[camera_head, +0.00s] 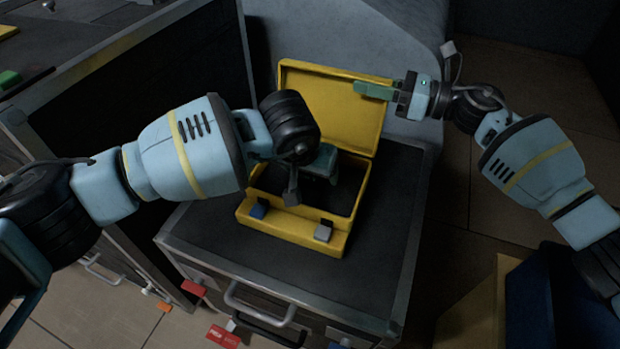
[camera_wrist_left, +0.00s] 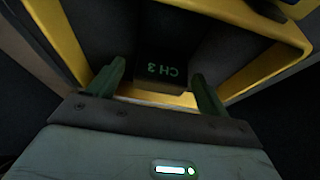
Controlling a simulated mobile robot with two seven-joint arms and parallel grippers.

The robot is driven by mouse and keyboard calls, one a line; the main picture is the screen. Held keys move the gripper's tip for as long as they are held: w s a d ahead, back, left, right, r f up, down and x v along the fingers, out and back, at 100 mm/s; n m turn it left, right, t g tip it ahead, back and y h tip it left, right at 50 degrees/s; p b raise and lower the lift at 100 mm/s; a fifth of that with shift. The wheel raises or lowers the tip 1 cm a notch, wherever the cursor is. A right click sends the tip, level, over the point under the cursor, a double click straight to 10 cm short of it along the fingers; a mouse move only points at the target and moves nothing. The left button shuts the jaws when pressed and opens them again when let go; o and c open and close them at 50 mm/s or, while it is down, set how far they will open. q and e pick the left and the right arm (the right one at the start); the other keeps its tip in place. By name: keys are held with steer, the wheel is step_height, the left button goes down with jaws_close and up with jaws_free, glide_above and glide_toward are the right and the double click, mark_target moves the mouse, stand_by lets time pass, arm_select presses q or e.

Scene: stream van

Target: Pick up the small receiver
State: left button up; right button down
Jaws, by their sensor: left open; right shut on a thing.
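The small receiver (camera_wrist_left: 172,72) is a dark box with green "CH 3" lettering, seen in the left wrist view inside a yellow case. In the head view I cannot make it out in the dark inside of the open yellow case (camera_head: 292,230). My left gripper (camera_head: 312,186) reaches down into the case. Its open fingers (camera_wrist_left: 160,78) show on either side of the receiver in the wrist view; I cannot tell whether they touch it. My right gripper (camera_head: 376,90) is shut on the right edge of the upright case lid (camera_head: 330,98).
The case stands on a dark-topped cabinet (camera_head: 205,225) with metal edges and a front handle. Another dark cabinet (camera_head: 150,75) stands at the left. The cabinet top right of the case is clear.

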arm_select(q)
steer(key=shift+w+f, duration=0.1)
steer(key=shift+f, duration=0.15)
steer(key=c, duration=1.1)
steer(key=shift+r, duration=0.1)
step_height(320, 180, up, 10)
arm_select(e)
steer(key=c, duration=1.1)
jaws_free()
steer(key=shift+o, duration=0.2)
